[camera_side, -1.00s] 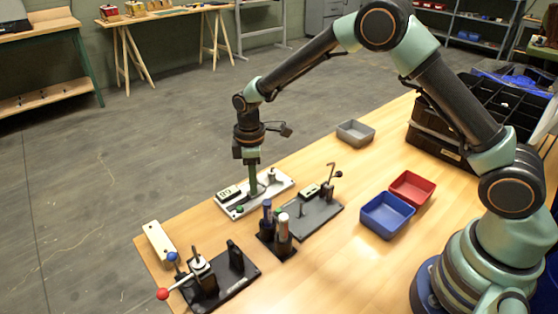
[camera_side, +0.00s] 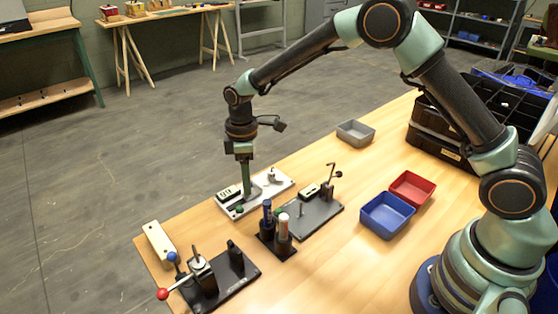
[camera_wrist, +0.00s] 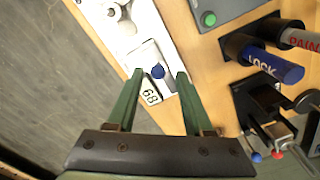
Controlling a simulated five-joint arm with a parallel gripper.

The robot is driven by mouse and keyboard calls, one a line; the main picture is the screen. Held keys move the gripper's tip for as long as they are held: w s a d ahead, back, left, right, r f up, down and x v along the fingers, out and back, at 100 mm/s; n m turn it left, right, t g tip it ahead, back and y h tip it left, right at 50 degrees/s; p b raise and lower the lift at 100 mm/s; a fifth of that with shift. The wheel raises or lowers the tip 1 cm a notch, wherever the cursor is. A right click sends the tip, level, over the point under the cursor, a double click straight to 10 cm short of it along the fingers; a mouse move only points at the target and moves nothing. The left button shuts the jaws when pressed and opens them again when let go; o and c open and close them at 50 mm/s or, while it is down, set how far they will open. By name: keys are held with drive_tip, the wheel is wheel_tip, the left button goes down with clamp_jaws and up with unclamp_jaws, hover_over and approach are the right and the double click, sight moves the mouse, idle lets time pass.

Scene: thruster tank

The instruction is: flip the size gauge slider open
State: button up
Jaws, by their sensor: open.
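The size gauge is a white plate (camera_side: 277,188) near the table's far-left edge. It carries a small display (camera_side: 228,193) at its left end and a post (camera_side: 271,174) toward its right end. In the wrist view the display (camera_wrist: 151,96) shows digits, and a small blue knob (camera_wrist: 157,71) sits on a pale sliding block. My gripper (camera_side: 247,195) points down over the plate, close beside the display. In the wrist view its green fingers (camera_wrist: 159,75) are apart, with the knob between them in the picture. I cannot tell whether they touch it.
A black holder with marker-like cylinders (camera_side: 283,229) and a grey plate fixture (camera_side: 320,211) stand close to the right. A black clamp fixture (camera_side: 233,275) is nearer the front. Blue (camera_side: 387,216), red (camera_side: 411,188) and grey (camera_side: 355,133) bins stand farther right.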

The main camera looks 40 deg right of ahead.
wheel_tip(320, 180, up, 10)
idle(0.4)
drive_tip(key=shift+r, duration=0.1)
drive_tip(key=s+d+r+m+t, duration=0.3)
drive_tip(key=s+d+r+m, duration=0.2)
drive_tip(key=s+d+r, duration=0.4)
drive_tip(key=s+d+m+t, duration=0.2)
drive_tip(key=s+m, duration=0.4)
drive_tip(key=s, duration=0.4)
drive_tip(key=shift+s+d+r+t, duration=0.3)
drive_tip(key=shift+s+d+r, duration=0.05)
drive_tip(key=shift+d, duration=0.3)
